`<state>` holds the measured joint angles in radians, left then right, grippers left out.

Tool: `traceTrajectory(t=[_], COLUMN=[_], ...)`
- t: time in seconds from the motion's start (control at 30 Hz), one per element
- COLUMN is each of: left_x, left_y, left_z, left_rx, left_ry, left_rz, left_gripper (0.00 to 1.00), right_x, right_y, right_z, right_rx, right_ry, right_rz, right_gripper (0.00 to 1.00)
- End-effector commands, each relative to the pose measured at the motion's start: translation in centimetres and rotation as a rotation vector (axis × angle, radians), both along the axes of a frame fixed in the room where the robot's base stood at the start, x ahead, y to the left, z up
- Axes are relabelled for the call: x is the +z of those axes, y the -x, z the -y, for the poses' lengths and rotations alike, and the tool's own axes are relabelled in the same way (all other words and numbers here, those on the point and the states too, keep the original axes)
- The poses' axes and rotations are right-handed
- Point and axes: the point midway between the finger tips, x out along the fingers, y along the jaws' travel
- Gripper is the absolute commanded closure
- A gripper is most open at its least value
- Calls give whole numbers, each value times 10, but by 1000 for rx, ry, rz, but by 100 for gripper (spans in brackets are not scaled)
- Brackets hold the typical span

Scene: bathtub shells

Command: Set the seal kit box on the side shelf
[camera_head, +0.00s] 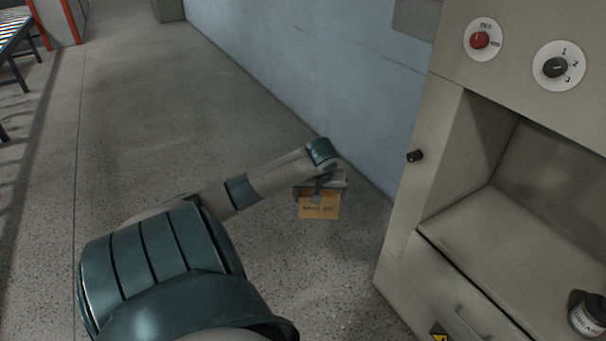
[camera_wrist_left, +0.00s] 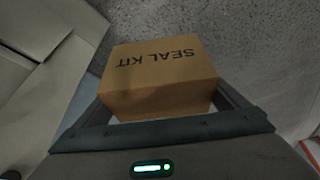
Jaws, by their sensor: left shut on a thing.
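The seal kit box (camera_head: 319,207) is a small orange-brown carton with dark lettering. My left gripper (camera_head: 318,190) is shut on it and holds it in the air over the floor, left of the beige cabinet. In the left wrist view the seal kit box (camera_wrist_left: 160,75) sits between the fingers of my left gripper (camera_wrist_left: 165,108), with "SEAL KIT" readable upside down. No surface touches the box from below in the head view. My right gripper is not in view. I cannot tell for certain which surface is the side shelf.
The beige cabinet (camera_head: 405,235) at right has an open recess with a flat floor (camera_head: 500,235), a drawer below and knobs above. A dark-lidded jar (camera_head: 588,314) stands at the recess's right front. A pale blue wall (camera_head: 290,70) runs behind.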

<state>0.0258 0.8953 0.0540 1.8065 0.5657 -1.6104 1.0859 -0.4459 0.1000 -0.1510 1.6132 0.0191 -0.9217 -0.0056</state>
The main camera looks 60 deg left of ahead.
Motion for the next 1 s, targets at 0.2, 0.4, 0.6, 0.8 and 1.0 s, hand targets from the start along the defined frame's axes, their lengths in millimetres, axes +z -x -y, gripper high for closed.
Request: traceTrajectory(t=[0.2,0.4,0.6,0.8,1.0], left_x=[18,48,88,132,169], left_y=[-28,-53,-73,-80,-71], left_z=[109,190,264,336,392], left_rx=[-51,-203,-406,-642,-853], left_ry=[-1,-1,-1,-3,-2], left_rz=[13,14,14,13,9], left_gripper=[38,38,38,38,38], right_x=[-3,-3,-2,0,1], right_y=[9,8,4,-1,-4], right_z=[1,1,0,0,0], right_rx=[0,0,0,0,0], right_ry=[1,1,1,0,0], right_rz=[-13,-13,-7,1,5], right_gripper=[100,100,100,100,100])
